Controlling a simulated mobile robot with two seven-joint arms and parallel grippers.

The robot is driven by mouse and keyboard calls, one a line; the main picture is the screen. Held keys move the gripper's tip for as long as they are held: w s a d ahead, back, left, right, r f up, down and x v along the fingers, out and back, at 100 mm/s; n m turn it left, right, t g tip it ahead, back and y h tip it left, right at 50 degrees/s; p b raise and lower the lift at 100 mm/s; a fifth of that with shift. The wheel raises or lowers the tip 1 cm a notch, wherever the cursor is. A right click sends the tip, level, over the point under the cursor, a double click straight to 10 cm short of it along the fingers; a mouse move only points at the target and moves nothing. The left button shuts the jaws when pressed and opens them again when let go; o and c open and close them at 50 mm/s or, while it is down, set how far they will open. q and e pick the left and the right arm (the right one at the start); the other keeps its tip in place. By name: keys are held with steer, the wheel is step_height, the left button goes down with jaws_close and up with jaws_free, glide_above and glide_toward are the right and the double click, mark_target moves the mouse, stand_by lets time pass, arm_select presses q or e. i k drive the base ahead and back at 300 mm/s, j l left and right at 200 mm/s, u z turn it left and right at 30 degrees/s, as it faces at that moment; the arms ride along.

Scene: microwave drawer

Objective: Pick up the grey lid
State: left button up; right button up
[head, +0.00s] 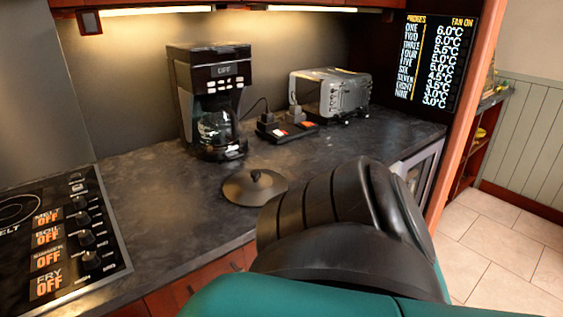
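The grey lid (251,187) is a dark round disc with a small knob on top. It lies on the dark countertop (160,222), in front of the coffee maker. A large black and teal part of my arm fills the lower right of the head view, just in front of the lid and close to its right edge in the picture. Neither gripper's fingers can be seen. Nothing is visibly touching the lid's knob.
A coffee maker (209,105) with a glass jug stands behind the lid. A silver toaster (330,94) and a black socket block (286,129) stand to its right. A cooktop (62,235) is at left. Counter left of the lid is clear.

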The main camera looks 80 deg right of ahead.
mark_target(251, 188)
steer(key=z, duration=2.3)
steer(key=u, duration=0.5)
steer(key=j+u, duration=0.1)
steer(key=u, duration=0.9)
steer(key=j+u, duration=0.1)
steer(key=u, duration=0.9)
steer(key=k+l+z, duration=0.45)
steer(key=l, duration=0.2)
steer(key=k+l+z, duration=0.2)
steer(key=l, duration=0.15)
steer(key=k+l+z, duration=0.25)
steer(key=l, duration=0.15)
steer(key=i, duration=0.05)
